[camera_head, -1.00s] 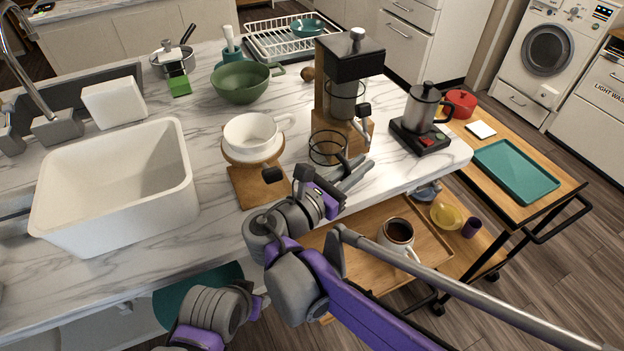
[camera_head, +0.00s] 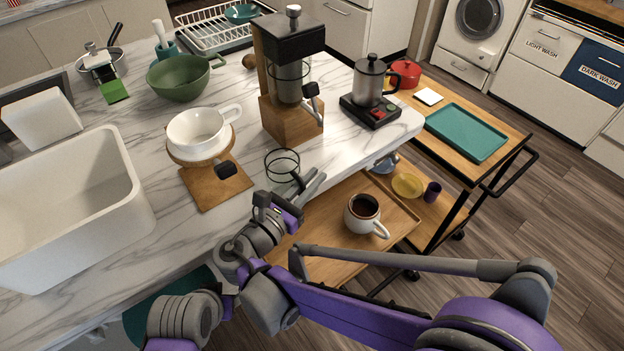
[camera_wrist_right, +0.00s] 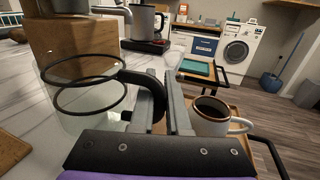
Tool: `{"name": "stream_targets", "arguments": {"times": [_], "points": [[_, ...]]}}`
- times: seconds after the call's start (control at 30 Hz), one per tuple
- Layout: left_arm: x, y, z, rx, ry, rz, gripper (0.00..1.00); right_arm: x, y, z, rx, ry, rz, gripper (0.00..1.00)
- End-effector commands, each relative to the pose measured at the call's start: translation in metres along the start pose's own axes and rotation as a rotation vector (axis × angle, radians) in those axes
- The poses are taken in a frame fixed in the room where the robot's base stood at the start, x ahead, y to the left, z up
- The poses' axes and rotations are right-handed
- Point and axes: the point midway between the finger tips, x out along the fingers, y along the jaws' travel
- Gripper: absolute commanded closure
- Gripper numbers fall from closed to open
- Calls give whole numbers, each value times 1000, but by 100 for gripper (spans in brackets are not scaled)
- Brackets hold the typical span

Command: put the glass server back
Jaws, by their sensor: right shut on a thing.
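The glass server (camera_head: 283,166) is a clear vessel with black rings and a black handle. It is in front of the wood-and-black coffee machine (camera_head: 292,118), apart from its wooden base, near the counter's front edge. My right gripper (camera_head: 309,184) is shut on the server's handle. In the right wrist view the glass server (camera_wrist_right: 85,95) is left of the fingers (camera_wrist_right: 165,103), with its curved handle between them. It looks roughly upright. I cannot tell if its bottom touches the marble. My left gripper is not in view.
A kettle (camera_head: 370,82) on a black base stands right of the machine. Below, a wooden tray (camera_head: 335,200) holds a coffee mug (camera_head: 364,212). A cart (camera_head: 490,175) stands right.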

Motion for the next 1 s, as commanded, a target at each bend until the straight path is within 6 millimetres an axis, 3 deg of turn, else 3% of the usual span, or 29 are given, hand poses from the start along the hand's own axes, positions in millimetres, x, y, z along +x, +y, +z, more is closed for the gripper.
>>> {"name": "stream_targets", "arguments": {"times": [0.33, 0.37, 0.5, 1.0], "points": [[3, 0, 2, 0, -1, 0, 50, 0, 0, -4, 0, 0, 0, 100], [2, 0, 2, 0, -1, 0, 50, 0, 0, -4, 0, 0, 0, 82], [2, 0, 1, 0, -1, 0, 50, 0, 0, -3, 0, 0, 0, 57], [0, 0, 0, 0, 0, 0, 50, 1, 0, 1, 0, 0, 0, 56]]}}
